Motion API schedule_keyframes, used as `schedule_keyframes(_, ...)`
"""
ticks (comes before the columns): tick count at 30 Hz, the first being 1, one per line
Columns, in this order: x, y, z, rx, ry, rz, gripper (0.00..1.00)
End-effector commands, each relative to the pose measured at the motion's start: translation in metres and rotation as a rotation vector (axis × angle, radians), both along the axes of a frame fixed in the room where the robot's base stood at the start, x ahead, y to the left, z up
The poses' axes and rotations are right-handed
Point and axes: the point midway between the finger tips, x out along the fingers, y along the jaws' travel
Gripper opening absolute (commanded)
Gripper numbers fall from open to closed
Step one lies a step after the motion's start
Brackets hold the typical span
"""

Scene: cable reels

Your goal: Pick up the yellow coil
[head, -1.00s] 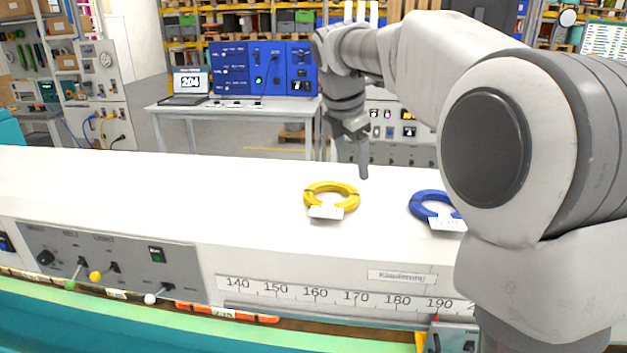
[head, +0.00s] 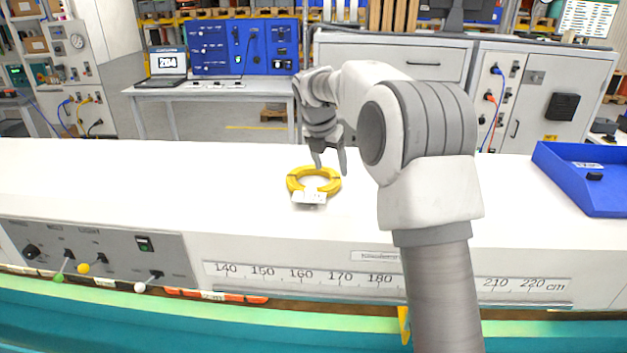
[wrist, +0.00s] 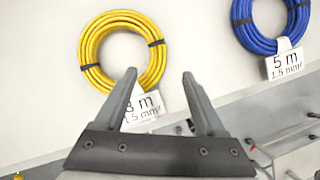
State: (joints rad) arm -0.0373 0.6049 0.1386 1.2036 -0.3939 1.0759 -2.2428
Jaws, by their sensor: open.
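The yellow coil (head: 293,184) lies flat on the white bench with a white tag at its near side. My gripper (head: 330,168) is open and empty, just above the coil's far right side in the head view. In the wrist view the coil (wrist: 88,45) lies ahead, mostly left of the space between my fingertips (wrist: 159,74). My left finger partly covers its tag, which reads "1.5 mm²"; the figure before "m" is partly hidden.
A blue coil (wrist: 262,45) tagged "5 m" lies to the right in the wrist view; my arm hides it in the head view. A blue tray (head: 598,207) stands on the bench at right. The bench left of the yellow coil is clear.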

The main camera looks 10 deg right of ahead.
Motion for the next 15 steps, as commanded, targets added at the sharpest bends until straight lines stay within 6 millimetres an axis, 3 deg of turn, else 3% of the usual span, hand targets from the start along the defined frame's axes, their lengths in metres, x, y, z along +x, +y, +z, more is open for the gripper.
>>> schedule_keyframes(8, 0.007, -0.004, -0.020, 0.001, 0.001, 0.000, 0.72)
schedule_keyframes(15, 0.017, -0.008, -0.053, 0.000, 0.002, -0.002, 0.72)
